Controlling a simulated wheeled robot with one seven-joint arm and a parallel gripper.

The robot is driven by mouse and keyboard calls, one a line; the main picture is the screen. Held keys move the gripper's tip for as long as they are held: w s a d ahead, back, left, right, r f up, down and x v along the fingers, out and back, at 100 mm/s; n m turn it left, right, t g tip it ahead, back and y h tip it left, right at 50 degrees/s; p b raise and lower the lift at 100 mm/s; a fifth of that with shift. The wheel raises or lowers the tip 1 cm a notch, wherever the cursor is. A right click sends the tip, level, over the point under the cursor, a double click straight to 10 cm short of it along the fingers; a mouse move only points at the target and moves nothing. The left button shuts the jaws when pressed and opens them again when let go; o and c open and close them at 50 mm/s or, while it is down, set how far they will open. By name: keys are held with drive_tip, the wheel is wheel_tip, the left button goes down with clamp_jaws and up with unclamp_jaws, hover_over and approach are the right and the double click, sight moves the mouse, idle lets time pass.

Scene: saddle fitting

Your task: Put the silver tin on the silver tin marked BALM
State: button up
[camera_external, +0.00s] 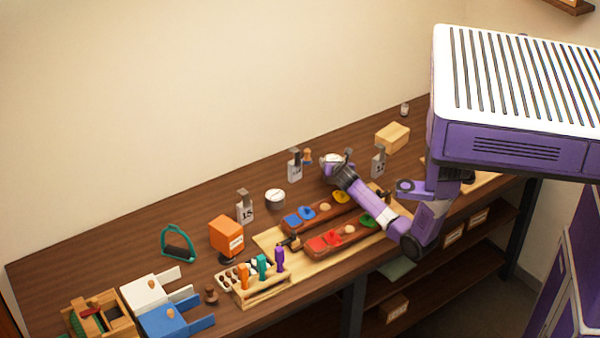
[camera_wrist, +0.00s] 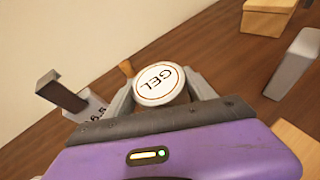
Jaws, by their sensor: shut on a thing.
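My gripper (camera_external: 336,163) is shut on a silver tin (camera_wrist: 160,84) with a white lid that reads GEL. In the wrist view the tin sits between the two grey fingers, its lid facing the camera. In the external view the gripper is over the back part of the bench, and the held tin is hard to make out. Another round silver tin with a white lid (camera_external: 275,196) stands on the bench, left of the gripper and apart from it. Its marking is too small to read. No tin marked BALM can be read in either view.
Grey numbered blocks (camera_external: 294,169) (camera_external: 378,163) stand either side of the gripper; another (camera_external: 244,210) is left of the standing tin. An orange box (camera_external: 226,236) is further left. A wooden board (camera_external: 268,240) with coloured pieces lies in front. A wooden box (camera_external: 392,137) stands behind right.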

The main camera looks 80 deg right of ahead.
drive_tip(key=shift+f, duration=0.1)
drive_tip(key=o, duration=1.6)
drive_tip(key=shift+c, duration=0.2)
drive_tip(key=v, duration=1.2)
